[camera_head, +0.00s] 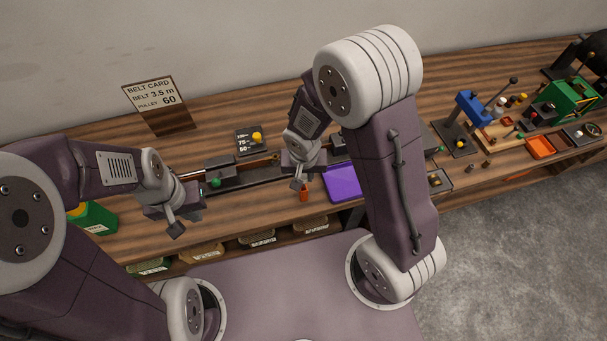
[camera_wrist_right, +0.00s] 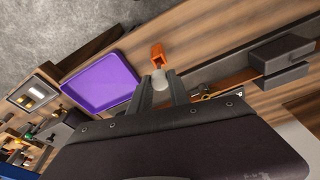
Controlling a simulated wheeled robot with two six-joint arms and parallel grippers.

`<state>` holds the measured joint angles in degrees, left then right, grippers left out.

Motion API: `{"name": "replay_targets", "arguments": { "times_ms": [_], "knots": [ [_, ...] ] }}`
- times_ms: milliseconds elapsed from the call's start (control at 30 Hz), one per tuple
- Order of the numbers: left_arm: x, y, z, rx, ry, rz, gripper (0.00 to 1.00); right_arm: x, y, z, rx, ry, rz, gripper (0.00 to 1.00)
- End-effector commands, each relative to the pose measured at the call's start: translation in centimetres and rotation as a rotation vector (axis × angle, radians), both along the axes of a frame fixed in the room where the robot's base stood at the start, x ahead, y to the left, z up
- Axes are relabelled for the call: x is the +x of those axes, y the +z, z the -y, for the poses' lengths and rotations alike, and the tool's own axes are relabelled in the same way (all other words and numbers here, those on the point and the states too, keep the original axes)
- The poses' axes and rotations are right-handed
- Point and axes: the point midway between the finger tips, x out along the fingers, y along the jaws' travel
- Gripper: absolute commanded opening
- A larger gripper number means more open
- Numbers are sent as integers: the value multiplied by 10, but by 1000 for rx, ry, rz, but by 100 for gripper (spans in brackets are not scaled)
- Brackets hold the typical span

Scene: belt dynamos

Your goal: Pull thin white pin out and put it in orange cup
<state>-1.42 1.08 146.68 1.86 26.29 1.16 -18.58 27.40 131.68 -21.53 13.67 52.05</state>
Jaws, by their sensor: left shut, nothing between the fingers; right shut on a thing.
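My right gripper (camera_wrist_right: 161,92) is shut on a small whitish, round-ended piece, which I take for the white pin (camera_wrist_right: 161,79). The pin shows between the fingertips in the right wrist view; its lower part is hidden. The small orange cup (camera_wrist_right: 157,55) is just beyond the pin in that view, and I cannot tell whether they touch. In the head view the cup (camera_head: 304,191) stands on the bench close to the fingertips of the right gripper (camera_head: 297,183). My left gripper (camera_head: 175,230) is shut and empty near the bench's front edge at left.
A purple tray (camera_head: 343,183) lies right of the cup. A dark rail device with a green knob (camera_head: 215,182) runs behind it. A card stand (camera_head: 155,100) and a small dial panel (camera_head: 251,140) are at the back. Several fixtures and orange bins (camera_head: 540,147) crowd the right end.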

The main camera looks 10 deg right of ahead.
Motion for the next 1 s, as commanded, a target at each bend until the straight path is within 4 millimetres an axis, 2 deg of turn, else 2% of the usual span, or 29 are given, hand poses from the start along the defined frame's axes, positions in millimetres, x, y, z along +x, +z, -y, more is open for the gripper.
{"name": "replay_targets", "arguments": {
  "times_ms": [1000],
  "knots": [
    [0, -5, 0, 0, 0, 0, 0, 1, 0, -1, 0, 0, 0, 0]
  ]
}}
